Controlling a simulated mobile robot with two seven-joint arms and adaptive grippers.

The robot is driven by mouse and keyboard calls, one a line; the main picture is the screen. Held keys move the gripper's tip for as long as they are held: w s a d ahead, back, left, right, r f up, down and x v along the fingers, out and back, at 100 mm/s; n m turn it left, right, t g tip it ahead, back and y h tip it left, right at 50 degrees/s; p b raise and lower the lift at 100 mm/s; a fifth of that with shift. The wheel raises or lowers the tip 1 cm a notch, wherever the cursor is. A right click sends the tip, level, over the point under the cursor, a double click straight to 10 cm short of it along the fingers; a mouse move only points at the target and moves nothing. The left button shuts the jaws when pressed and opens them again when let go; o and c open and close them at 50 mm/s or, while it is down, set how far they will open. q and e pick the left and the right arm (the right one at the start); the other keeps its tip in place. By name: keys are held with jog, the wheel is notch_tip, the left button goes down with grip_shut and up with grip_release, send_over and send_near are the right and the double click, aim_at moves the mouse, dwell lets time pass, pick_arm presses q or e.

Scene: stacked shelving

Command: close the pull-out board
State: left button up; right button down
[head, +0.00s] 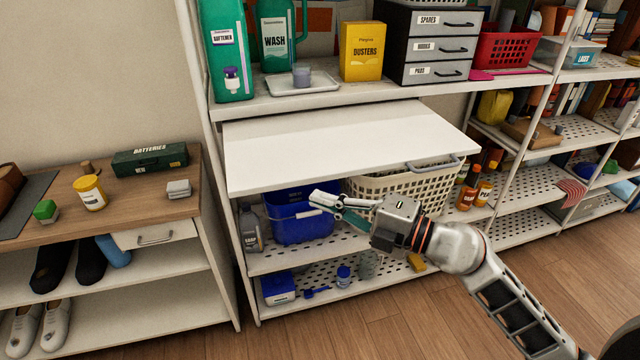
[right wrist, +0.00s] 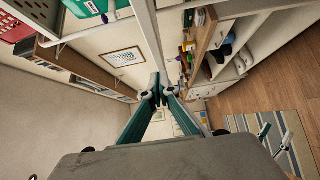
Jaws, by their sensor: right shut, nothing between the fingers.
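The white pull-out board (head: 340,145) is slid out from the shelving, under the upper shelf. Its grey bar handle (head: 432,163) is at the right part of the front edge. My right gripper (head: 318,200) is shut and empty in the head view, below and in front of the board, pointing left, before the blue bin. I cannot tell its exact distance from the board. Its teal fingers meet in the right wrist view (right wrist: 163,88). Two small teal-and-white fingers, seemingly my left gripper (right wrist: 274,138), stand apart at the lower right there; the head view does not show them.
A blue bin (head: 300,222) and a cream basket (head: 405,190) stand under the board. Above are a yellow dusters box (head: 362,50), a tray (head: 290,86) and drawers. A wooden-topped bench (head: 120,200) is at left. The board's top is bare.

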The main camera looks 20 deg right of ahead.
aim_at(303, 183)
jog(key=shift+w+d, duration=0.1)
jog(key=shift+w, duration=1.65)
pick_arm(q)
jog(key=shift+d, duration=0.2)
pick_arm(e)
jog(key=shift+w, duration=0.1)
pick_arm(q)
jog(key=shift+r, duration=0.1)
pick_arm(e)
jog(key=shift+w, duration=0.1)
